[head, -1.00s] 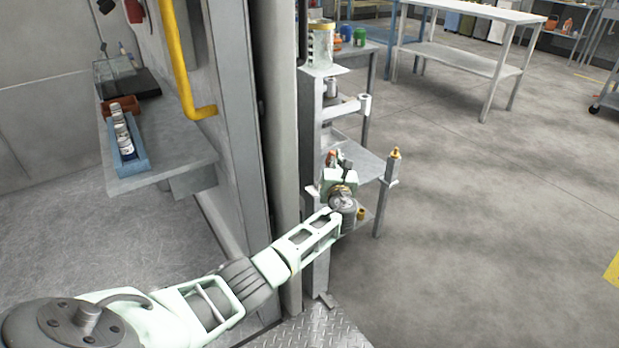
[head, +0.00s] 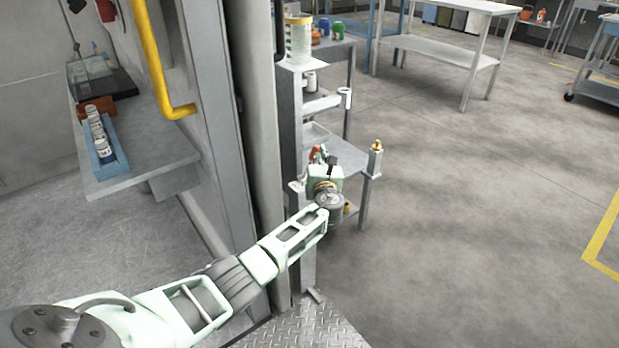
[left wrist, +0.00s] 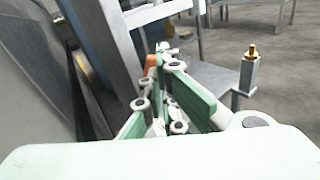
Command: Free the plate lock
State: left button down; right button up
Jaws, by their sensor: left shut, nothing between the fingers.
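My left gripper (head: 321,158) reaches from the lower left to the grey metal stand, its fingers pointing away from the head camera. In the left wrist view its mint-green fingers (left wrist: 168,62) are shut and hold nothing. A small orange-red part (left wrist: 151,63) shows just by the fingertips; whether they touch it I cannot tell. A square grey post (head: 375,163) with a brass-coloured tip stands at the stand's right corner, apart from the gripper; it also shows in the left wrist view (left wrist: 249,75). I cannot make out which part is the plate lock. My right gripper is out of view.
The stand's grey shelf (head: 349,158) lies beyond the gripper. A clear jar (head: 298,42) stands higher on the stand. A wall and grey column (head: 262,130) close in on the left. A bench (head: 140,165) holds a blue tray. Open floor (head: 470,200) lies to the right.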

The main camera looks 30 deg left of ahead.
pick_arm(q)
jog(key=v, duration=1.1)
jog(key=shift+s, duration=0.2)
jog(key=s+d+f+n+g+h, duration=0.3)
jog(key=s+f+n, duration=0.5)
jog(key=f, duration=0.6)
jog(key=s+d+f+n+g+h, duration=0.25)
jog(key=s+f+n, duration=0.35)
jog(key=s+f, duration=0.6)
jog(key=s+d+f+n+g+h, duration=0.2)
jog(key=s+d+f+n+g, duration=0.2)
jog(key=s+f+n, duration=0.45)
jog(key=s+d+f+n+g+h, duration=0.1)
jog(key=s+d+f+n, duration=0.15)
jog(key=s, duration=0.55)
jog(key=s+d+f+n+g+h, duration=0.1)
jog(key=s+f+n, duration=0.1)
jog(key=s+n, duration=0.35)
jog(key=s+a+f+m+g+p, duration=0.1)
jog(key=s+a+m+p, duration=0.1)
jog(key=s+p, duration=1.4)
jog(key=s, duration=0.2)
jog(key=shift+s+a, duration=0.35)
jog(key=shift+a, duration=0.05)
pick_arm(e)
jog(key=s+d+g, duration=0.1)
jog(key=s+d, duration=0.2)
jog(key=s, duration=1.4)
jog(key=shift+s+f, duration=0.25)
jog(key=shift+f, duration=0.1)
